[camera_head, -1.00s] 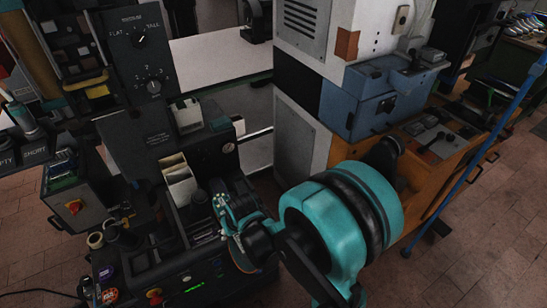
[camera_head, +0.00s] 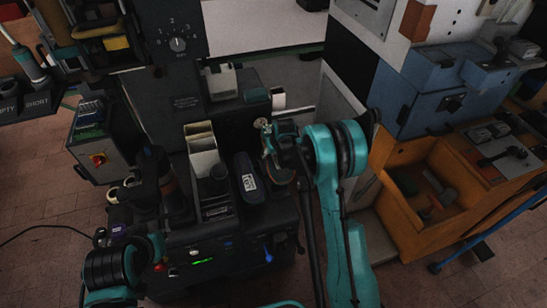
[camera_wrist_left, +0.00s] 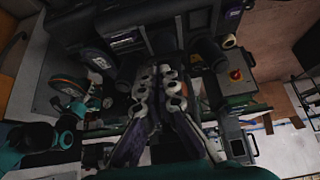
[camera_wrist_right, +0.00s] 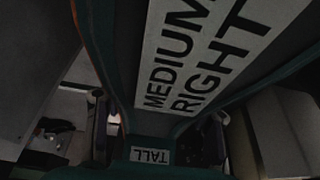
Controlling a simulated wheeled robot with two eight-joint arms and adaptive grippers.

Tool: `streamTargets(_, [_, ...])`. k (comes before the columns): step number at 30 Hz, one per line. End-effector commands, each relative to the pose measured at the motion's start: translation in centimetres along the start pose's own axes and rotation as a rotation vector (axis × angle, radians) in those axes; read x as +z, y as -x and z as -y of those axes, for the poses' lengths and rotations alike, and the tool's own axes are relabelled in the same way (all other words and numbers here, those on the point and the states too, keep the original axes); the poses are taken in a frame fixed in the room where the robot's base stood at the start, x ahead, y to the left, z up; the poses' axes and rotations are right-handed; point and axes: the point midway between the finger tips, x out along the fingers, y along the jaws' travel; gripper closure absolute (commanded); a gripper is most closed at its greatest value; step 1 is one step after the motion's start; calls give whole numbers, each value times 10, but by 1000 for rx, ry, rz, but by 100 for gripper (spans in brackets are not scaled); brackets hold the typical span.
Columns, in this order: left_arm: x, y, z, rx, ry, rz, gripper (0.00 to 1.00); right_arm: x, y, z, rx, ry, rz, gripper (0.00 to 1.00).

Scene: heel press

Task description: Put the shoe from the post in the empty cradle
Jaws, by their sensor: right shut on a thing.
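My right gripper (camera_head: 268,140) is shut on a dark shoe (camera_head: 280,172) with an orange-brown edge, in front of the dark press. The shoe also shows in the left wrist view (camera_wrist_left: 68,88). In the right wrist view its label (camera_wrist_right: 200,55) reads "MEDIUM RIGHT", and a small tag (camera_wrist_right: 152,155) reads "TALL". Left of it on the press is a dark rounded piece with a white label (camera_head: 248,180); I cannot tell whether it is a shoe. A short dark post (camera_head: 218,180) stands beside that. Which cradle is empty I cannot tell. My left gripper (camera_wrist_left: 158,75) is empty, its fingers slightly apart.
A cream box (camera_head: 201,148) stands on the press behind the post. A dial panel (camera_head: 178,45) rises behind it. A grey box with a red knob (camera_head: 98,160) is at the left. An orange cabinet with an open bin (camera_head: 425,185) is at the right. Floor shows front left.

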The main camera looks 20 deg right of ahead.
Motion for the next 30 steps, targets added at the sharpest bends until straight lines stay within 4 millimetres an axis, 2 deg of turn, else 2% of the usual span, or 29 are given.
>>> streamTargets(3, [2,-3,0,0,0,0,100,-7,-15,-3,-2,2,-1,100])
streamTargets(9, [3,-4,0,0,0,0,100,-9,-22,-4,-4,3,-1,100])
streamTargets(17, [7,-10,0,0,0,0,100,-4,-34,-5,-4,3,-1,100])
streamTargets(30, [21,-29,0,0,0,0,100,11,-69,-5,-4,3,-2,100])
